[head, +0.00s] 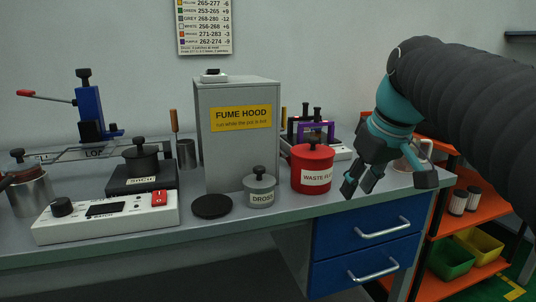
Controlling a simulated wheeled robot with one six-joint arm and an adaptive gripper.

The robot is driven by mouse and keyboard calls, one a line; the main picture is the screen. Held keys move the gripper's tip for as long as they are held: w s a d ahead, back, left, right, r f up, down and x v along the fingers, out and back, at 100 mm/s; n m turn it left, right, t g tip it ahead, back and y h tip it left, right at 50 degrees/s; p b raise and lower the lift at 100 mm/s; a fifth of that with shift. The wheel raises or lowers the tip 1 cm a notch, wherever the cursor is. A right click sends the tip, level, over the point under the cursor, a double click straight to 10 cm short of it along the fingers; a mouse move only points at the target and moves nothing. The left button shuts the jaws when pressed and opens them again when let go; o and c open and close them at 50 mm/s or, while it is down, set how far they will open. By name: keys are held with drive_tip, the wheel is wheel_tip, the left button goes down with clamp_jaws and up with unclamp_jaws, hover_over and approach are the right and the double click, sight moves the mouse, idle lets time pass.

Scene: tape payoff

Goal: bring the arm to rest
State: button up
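My gripper (362,184) hangs at the front right of the grey bench (310,207), in front of the blue drawers and right of the red waste pot (312,168). Its teal body and dark fingers point down and to the left. The fingertips are apart and nothing shows between them. My dark, sleeved arm enters from the upper right and hides part of the wall and shelf. A metal cup (410,156) shows partly behind the gripper.
A grey fume hood box (219,150) stands mid-bench, with a lidded dross pot (259,188) and a black disc (212,206) before it. A white hot plate unit (107,215) and a blue lever press (90,112) stand left. An orange shelf (459,225) holds bins at right.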

drive_tip(key=s+f+m, duration=0.2)
drive_tip(key=s+f, duration=0.5)
drive_tip(key=f, duration=0.3)
drive_tip(key=s+f+m+t+h, duration=0.1)
drive_tip(key=s+f+m, duration=0.1)
drive_tip(key=s+f, duration=0.6)
wheel_tip(320, 180, down, 3)
drive_tip(key=shift+s+a+r+m+h, duration=0.2)
drive_tip(key=shift+s+a+m+h, duration=0.1)
drive_tip(key=shift+a, duration=0.05)
